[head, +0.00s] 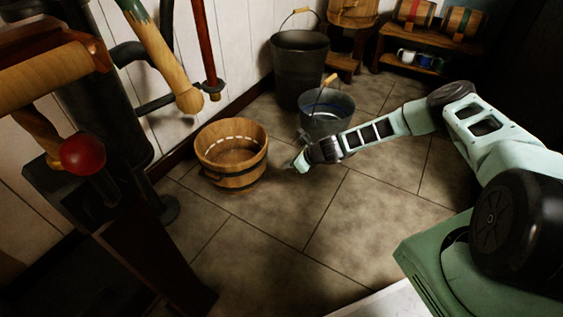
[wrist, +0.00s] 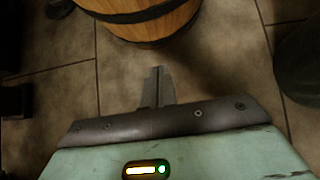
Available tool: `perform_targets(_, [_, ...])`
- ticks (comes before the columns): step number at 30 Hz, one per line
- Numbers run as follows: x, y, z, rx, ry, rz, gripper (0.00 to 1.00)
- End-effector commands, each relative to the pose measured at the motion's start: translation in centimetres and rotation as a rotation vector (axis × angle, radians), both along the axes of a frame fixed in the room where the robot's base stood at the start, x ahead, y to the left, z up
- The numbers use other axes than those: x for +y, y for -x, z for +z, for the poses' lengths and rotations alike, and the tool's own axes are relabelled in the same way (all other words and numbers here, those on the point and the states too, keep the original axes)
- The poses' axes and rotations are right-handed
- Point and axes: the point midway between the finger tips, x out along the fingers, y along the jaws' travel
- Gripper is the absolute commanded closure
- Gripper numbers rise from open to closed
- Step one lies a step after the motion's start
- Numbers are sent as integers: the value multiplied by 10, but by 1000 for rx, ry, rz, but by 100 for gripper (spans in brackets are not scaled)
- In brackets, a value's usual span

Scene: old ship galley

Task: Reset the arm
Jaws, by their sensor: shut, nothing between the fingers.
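My arm reaches from the right side of the head view toward the middle of the floor. My gripper (head: 289,167) is just right of a wooden bucket (head: 233,181) and apart from it, above the tiles. In the wrist view my gripper (wrist: 158,75) shows its fingers together, with nothing between them. The wooden bucket (wrist: 150,22) stands ahead of the fingertips there, cut off by the top edge.
A metal bucket (head: 327,119) with a wooden handle stands just behind my gripper, and a taller dark bucket (head: 299,68) behind it. A shelf (head: 409,60) holds mugs and small barrels. A machine with a red knob (head: 83,155) stands left. Front floor tiles are clear.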

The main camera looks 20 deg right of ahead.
Motion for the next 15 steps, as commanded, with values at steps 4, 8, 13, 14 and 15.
perform_targets(4, [-10,11,17,0,-1,-1,100])
perform_targets(8, [-13,15,21,0,-1,1,100])
perform_targets(13, [-13,16,21,-1,1,3,100])
perform_targets(14, [-11,16,24,-5,4,13,100])
perform_targets(15, [-7,16,28,-13,13,38,100])
